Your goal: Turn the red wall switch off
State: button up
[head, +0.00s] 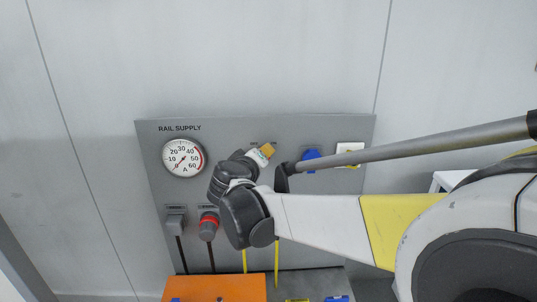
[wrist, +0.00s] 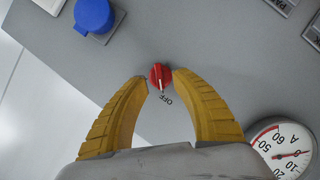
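The red wall switch (wrist: 160,74) is a small round knob on the grey panel in the wrist view. Its white mark points down in the picture, toward the printed word OFF just below it. My gripper (wrist: 160,79) has its two yellow fingers apart, one on each side of the knob; I cannot tell whether they touch it. In the head view my gripper (head: 265,152) is at the panel's upper middle, and the switch cannot be made out there.
The grey RAIL SUPPLY panel (head: 150,150) carries a round gauge (head: 183,158), a blue socket cover (head: 311,155), a white-framed fitting (head: 350,147), and a grey (head: 175,222) and a red-ringed plug (head: 208,225) with cables. An orange box (head: 215,288) stands below.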

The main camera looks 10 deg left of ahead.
jog(key=v, duration=0.9)
jog(key=shift+s, duration=0.3)
jog(key=s+d+f+m+g+h+b, duration=0.1)
jog(key=s+d+f+m+g+b, duration=0.2)
jog(key=d, duration=0.5)
jog(key=s+d+f+b, duration=0.25)
jog(key=d+f, duration=0.35)
jog(key=d, duration=0.3)
jog(key=s+d+f+m+g+h+b, duration=0.1)
jog(key=s+d+f+m+g+b, duration=0.2)
jog(key=d, duration=0.5)
jog(key=s+d+f+m+y+b, duration=0.1)
jog(key=s+d+f+b, duration=0.2)
jog(key=s+f, duration=0.4)
jog(key=s+d+f+m+g+y+b, duration=0.1)
jog(key=s+d+f+m+b, duration=0.1)
jog(key=s+d+f+b, duration=0.2)
jog(key=s+d+f, duration=0.2)
jog(key=s+f, duration=0.2)
jog(key=f, duration=0.1)
jog(key=shift+f+g+y, duration=0.3)
jog(key=shift+f+y, duration=0.1)
